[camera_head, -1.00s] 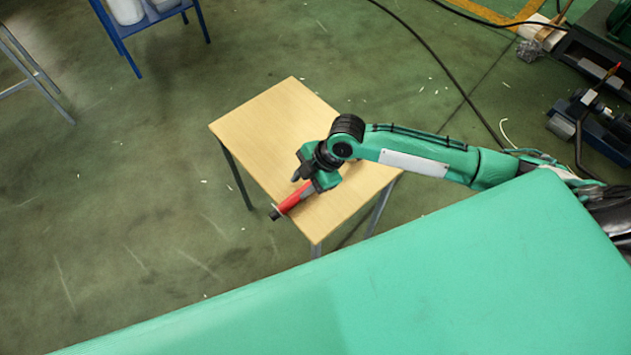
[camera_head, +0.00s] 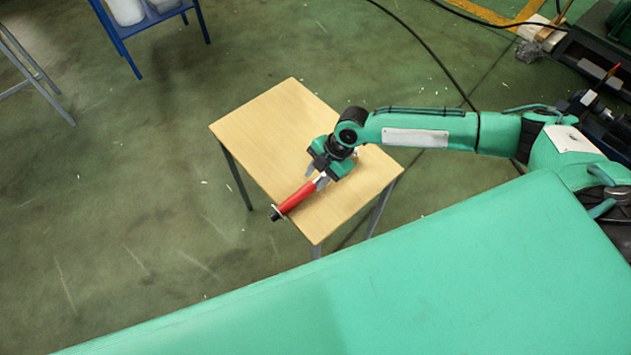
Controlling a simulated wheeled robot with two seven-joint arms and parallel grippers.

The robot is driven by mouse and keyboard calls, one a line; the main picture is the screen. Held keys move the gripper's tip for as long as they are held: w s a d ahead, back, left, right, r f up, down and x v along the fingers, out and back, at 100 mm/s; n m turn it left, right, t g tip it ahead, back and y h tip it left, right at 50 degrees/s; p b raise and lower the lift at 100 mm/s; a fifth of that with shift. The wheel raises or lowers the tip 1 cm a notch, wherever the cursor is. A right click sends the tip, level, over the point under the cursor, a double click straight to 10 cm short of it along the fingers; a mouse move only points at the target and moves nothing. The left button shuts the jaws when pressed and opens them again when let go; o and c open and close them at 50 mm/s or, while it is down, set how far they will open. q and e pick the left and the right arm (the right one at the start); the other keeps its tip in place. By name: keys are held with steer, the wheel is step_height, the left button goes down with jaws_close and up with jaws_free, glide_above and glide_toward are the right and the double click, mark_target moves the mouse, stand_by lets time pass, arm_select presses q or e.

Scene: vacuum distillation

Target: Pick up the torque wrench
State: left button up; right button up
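The torque wrench (camera_head: 296,199) lies across the small wooden table, its red handle and dark end cap pointing to the lower left and slightly over the table's edge. Its metal shaft runs up to the right and is mostly hidden under my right gripper (camera_head: 317,178). The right gripper's two grey fingertips show apart, one on each side of the wrench's line near the upper end of the red handle. I cannot tell whether they touch it. My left gripper is not in view.
The wooden table (camera_head: 262,125) has free room on its upper left part. A blue stand (camera_head: 118,28) holds white containers at the top left. Dark equipment stands at the right, and a black cable (camera_head: 432,55) crosses the green floor.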

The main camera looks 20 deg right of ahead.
mark_target(307, 188)
steer(key=shift+p+x, duration=0.5)
steer(key=shift+x, duration=2.45)
steer(key=shift+a, duration=0.15)
jaws_close()
steer(key=shift+r, duration=0.15)
